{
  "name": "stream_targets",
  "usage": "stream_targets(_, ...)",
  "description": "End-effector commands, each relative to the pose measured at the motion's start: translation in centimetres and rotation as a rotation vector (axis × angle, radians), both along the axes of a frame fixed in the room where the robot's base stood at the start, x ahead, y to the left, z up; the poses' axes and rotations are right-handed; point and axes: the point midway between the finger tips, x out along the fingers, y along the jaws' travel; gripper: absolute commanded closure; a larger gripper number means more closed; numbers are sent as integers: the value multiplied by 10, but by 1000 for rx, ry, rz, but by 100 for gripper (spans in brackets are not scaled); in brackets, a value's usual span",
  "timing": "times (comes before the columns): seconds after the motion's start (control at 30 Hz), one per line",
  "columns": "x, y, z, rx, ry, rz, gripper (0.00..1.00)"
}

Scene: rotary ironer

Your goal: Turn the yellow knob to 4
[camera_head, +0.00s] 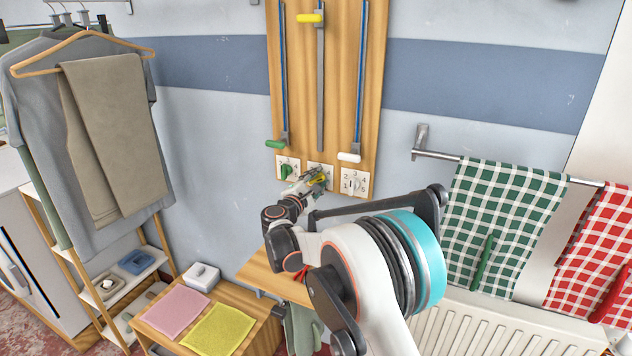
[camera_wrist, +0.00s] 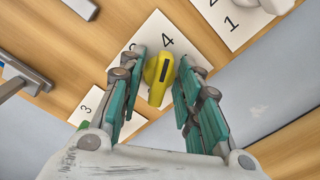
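The yellow knob (camera_wrist: 158,79) sits on a white number plate (camera_wrist: 152,30) on the wooden board. Its dark mark is on its upper part, on the side of the printed 4 (camera_wrist: 167,43); I cannot tell its exact setting. My gripper (camera_wrist: 157,88) is open, with one teal-padded finger on each side of the knob and small gaps apparent. The fingers cover parts of the plate and its other numbers. In the head view my gripper (camera_head: 318,179) is at the middle plate and largely hides the knob.
A green knob (camera_head: 287,171) on its plate is left of my gripper, and a white knob (camera_head: 356,185) on its plate is right. Sliders with green (camera_head: 276,143), yellow (camera_head: 310,18) and white (camera_head: 349,157) handles are above. A rail with checked towels (camera_head: 500,215) hangs at right.

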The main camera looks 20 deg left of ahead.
Motion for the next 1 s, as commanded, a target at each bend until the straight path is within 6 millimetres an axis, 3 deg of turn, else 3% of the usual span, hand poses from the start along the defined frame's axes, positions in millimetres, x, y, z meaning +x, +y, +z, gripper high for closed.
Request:
stream_targets(0.27, -18, 3, 0, -1, 0, 4, 68)
stream_targets(0.7, -100, 8, 0, 0, 0, 2, 68)
stream_targets(1.0, -120, 9, 0, 0, 0, 0, 68)
